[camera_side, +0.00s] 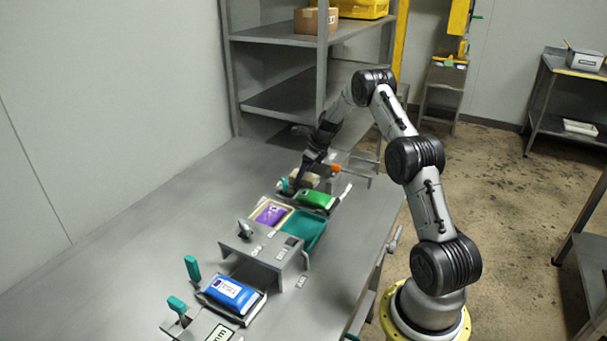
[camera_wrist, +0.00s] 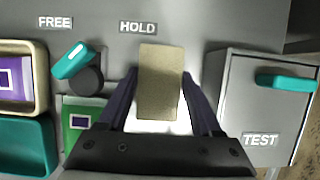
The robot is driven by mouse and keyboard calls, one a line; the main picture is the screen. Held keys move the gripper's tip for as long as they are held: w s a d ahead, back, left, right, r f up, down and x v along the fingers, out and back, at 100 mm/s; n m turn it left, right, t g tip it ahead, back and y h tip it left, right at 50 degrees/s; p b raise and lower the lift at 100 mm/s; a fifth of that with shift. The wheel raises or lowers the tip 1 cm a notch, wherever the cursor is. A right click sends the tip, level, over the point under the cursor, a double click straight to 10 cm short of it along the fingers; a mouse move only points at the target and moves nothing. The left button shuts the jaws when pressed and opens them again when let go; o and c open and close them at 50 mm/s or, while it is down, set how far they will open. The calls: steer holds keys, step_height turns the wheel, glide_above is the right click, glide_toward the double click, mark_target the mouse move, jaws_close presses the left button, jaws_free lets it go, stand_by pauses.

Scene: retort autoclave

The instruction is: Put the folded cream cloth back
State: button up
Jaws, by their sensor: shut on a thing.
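The folded cream cloth (camera_wrist: 160,85) is a small beige rectangle between my gripper's two dark fingers in the wrist view. My gripper (camera_wrist: 159,76) is shut on it by its sides. In the side view the cloth (camera_side: 304,180) shows partly, at the far part of the bench under my gripper (camera_side: 309,172). In the wrist view it lies just below the HOLD label (camera_wrist: 138,27). I cannot tell whether it touches the surface beneath.
A teal-handled lever (camera_wrist: 72,60) stands left of the cloth, near the FREE label (camera_wrist: 55,22). A grey TEST box (camera_wrist: 235,100) is at right. A green pouch (camera_side: 316,199), purple pouch (camera_side: 270,213), teal tray (camera_side: 304,230) and blue pouch (camera_side: 231,292) occupy the bench; its left side is clear.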

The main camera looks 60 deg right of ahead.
steer(key=shift+f, duration=0.15)
steer(key=o, duration=1.2)
steer(key=v, duration=1.1)
steer(key=s+a+r+n, duration=0.3)
steer(key=a+r+n, duration=0.55)
steer(key=a, duration=0.45)
steer(key=s+a+r+n, duration=0.4)
steer(key=a+r+n, duration=0.45)
steer(key=a, duration=0.45)
steer(key=s+a+n, duration=0.4)
steer(key=s+n, duration=0.2)
steer(key=s+a+f+n, duration=0.1)
steer(key=s+a+n, duration=0.3)
steer(key=s+n, duration=0.2)
steer(key=s+a+n+t, duration=0.1)
steer(key=s+a+n, duration=0.3)
steer(key=s+n, duration=0.3)
steer(key=shift+a+f, duration=0.1)
steer(key=shift+f, duration=0.25)
